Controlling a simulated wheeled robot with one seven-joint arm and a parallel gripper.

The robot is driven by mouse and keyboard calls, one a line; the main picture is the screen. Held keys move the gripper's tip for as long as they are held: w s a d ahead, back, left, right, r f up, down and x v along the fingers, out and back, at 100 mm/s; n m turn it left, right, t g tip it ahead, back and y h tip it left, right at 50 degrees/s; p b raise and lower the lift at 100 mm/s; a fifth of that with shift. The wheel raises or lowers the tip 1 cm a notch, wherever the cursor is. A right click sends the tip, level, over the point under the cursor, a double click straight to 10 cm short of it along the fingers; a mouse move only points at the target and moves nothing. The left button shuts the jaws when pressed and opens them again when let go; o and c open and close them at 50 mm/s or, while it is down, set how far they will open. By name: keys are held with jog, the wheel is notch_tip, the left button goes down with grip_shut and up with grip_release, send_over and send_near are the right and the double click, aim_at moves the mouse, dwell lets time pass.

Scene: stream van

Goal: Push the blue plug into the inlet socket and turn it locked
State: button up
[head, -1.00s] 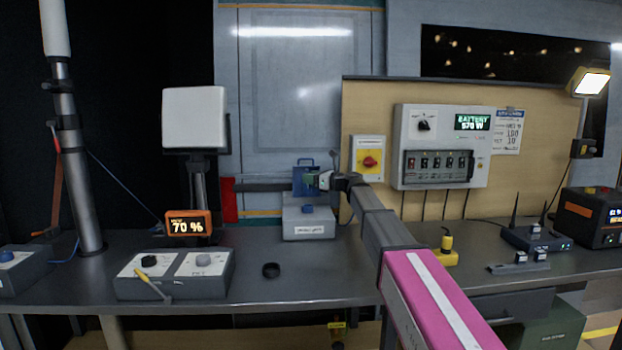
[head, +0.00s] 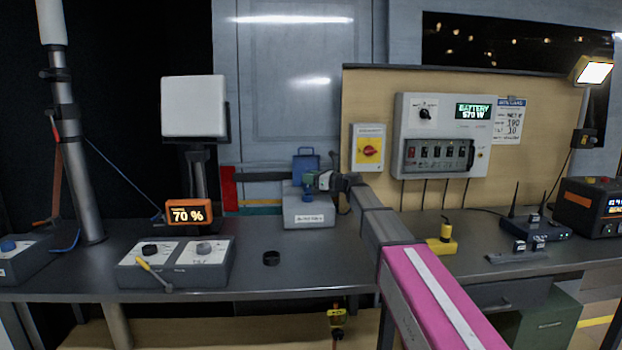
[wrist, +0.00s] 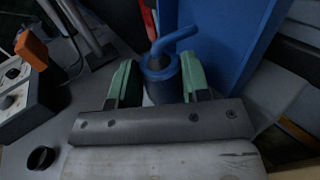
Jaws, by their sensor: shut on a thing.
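The blue plug (wrist: 162,80) is a short blue cylinder with a bent blue piece on top, seen in the wrist view. My gripper (wrist: 155,85) has its green fingers on either side of the plug and is shut on it. In the head view my gripper (head: 309,184) is at the top of a grey labelled box (head: 308,215), on which the plug stands. The plug's lower end and any socket under it are hidden, so I cannot tell how deep it sits or how it is turned.
A blue case (head: 305,160) stands right behind my gripper. A black ring (head: 271,258) lies on the bench in front. A two-knob control box (head: 175,264) and an orange 70 % display (head: 187,214) are to the left. A yellow plug (head: 444,240) is to the right.

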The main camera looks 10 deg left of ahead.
jog(key=shift+f, duration=1.65)
dwell(0.4)
jog(key=n+g, duration=0.1)
jog(key=g, duration=0.1)
jog(key=shift+w+n+g+y, duration=0.3)
jog(key=shift+w+n+g, duration=0.1)
jog(key=shift+s+n+g, duration=0.2)
jog(key=shift+n+g, duration=0.5)
jog(key=shift+g, duration=0.4)
jog(key=n+g, duration=0.1)
jog(key=w+n+g, duration=0.1)
jog(key=g, duration=0.1)
jog(key=shift+s+n+g, duration=0.25)
jog(key=shift+n+g, duration=0.35)
jog(key=shift+g, duration=0.4)
